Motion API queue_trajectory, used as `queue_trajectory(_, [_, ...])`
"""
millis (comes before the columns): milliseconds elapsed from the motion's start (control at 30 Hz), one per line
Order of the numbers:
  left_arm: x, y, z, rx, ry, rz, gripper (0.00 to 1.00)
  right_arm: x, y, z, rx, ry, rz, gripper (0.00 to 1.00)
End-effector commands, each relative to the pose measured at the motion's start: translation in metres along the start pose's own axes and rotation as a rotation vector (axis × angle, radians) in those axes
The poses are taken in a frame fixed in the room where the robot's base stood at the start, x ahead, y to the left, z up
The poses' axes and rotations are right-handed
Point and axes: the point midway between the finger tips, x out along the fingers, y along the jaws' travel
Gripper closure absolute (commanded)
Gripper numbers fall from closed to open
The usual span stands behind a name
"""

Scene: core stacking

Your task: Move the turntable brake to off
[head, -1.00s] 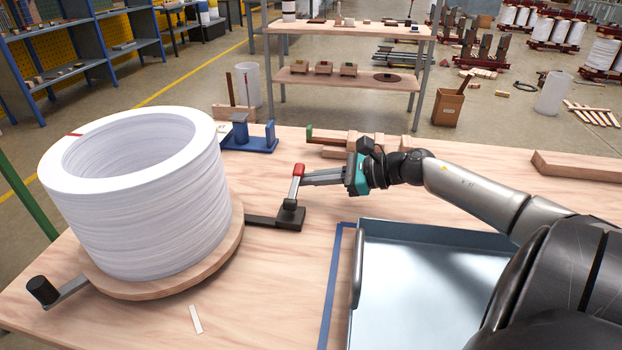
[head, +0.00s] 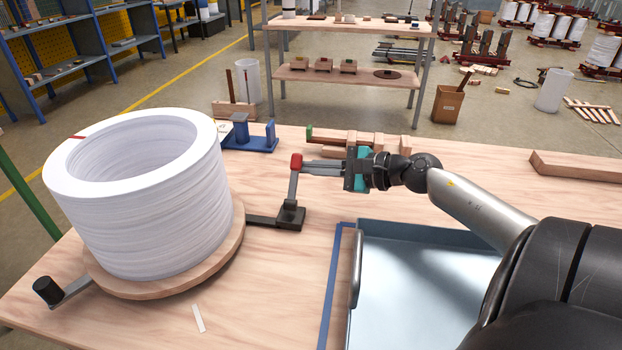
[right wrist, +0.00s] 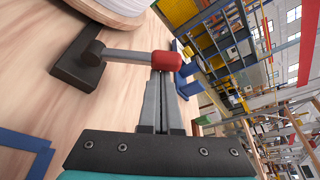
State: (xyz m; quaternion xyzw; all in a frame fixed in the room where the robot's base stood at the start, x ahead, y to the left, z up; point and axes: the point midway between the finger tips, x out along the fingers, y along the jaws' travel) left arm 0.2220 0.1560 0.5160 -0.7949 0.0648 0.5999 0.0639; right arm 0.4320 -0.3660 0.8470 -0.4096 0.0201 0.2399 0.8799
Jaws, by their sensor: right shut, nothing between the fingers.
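The turntable brake is a grey lever (head: 292,188) with a red knob (head: 296,162), rising from a dark base (head: 290,216) beside the turntable (head: 150,288). The lever stands nearly upright in the head view. A white ring stack (head: 140,210) sits on the turntable. My right gripper (head: 304,168) is shut with nothing between its fingers, and its tips are at the right side of the red knob. In the right wrist view the shut fingertips (right wrist: 162,76) are right at the red knob (right wrist: 166,61), seemingly touching it. My left gripper is not in view.
A blue-grey tray (head: 356,270) with a handle lies at the front right. A blue fixture (head: 258,143) and wooden blocks (head: 345,142) sit near the back edge. A crank handle (head: 47,290) sticks out at the turntable's left. The table is clear around the lever's front.

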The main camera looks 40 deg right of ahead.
Motion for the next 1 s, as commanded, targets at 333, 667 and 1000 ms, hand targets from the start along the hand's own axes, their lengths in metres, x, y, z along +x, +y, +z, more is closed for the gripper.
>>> queue_trajectory(333, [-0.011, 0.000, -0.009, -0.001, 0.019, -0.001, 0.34, -0.008, -0.001, 0.024, -0.281, -0.001, -0.098, 1.00])
queue_trajectory(667, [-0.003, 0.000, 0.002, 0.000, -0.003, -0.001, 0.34, -0.015, 0.003, 0.042, -0.273, 0.000, -0.096, 1.00])
queue_trajectory(1000, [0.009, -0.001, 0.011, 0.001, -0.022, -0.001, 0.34, -0.017, 0.007, 0.049, -0.272, 0.001, -0.095, 1.00])
